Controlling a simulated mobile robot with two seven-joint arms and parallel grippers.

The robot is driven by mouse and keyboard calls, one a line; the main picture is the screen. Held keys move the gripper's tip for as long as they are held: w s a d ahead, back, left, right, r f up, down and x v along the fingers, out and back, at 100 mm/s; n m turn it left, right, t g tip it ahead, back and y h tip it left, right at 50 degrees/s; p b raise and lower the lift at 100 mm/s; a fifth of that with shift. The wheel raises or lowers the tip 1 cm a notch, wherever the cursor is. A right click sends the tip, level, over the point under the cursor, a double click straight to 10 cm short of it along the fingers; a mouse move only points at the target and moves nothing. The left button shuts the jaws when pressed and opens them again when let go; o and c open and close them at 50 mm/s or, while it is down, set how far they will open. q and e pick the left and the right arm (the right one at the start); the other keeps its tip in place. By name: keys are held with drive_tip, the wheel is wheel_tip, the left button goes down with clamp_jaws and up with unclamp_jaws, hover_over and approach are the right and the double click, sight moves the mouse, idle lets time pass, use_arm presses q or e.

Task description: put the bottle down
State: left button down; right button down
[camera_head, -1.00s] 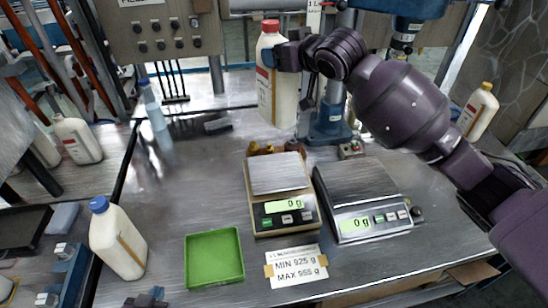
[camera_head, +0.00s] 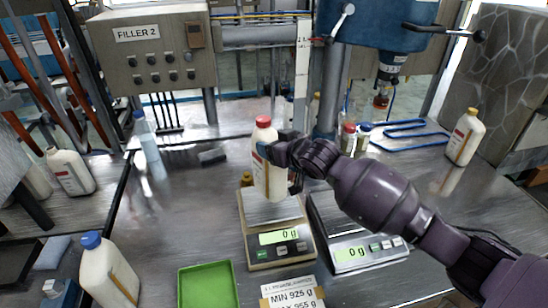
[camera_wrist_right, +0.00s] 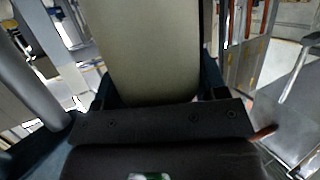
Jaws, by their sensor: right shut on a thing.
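My right gripper (camera_head: 281,150) is shut on a white bottle with a red cap (camera_head: 266,170) and holds it upright over the plate of the left scale (camera_head: 256,210). The bottle's base looks close to the plate, and I cannot tell whether it touches. The left scale's display reads 0 g. The bottle's pale body (camera_wrist_right: 150,45) fills the middle of the right wrist view, between the fingers. My left gripper is not in view.
A second scale (camera_head: 352,252), also at 0 g, stands to the right. A green tray (camera_head: 208,290) and a blue-capped bottle (camera_head: 108,275) are at the front left. A yellow-capped bottle (camera_head: 465,138) stands at the right. The drill-like blue machine (camera_head: 375,25) is behind.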

drive_tip(key=shift+f, duration=2.15)
drive_tip(key=shift+c, duration=0.8)
unclamp_jaws()
drive_tip(key=shift+f, duration=0.15)
drive_tip(key=v, duration=1.2)
drive_tip(key=shift+b, duration=0.3)
drive_tip(key=shift+s, duration=0.1)
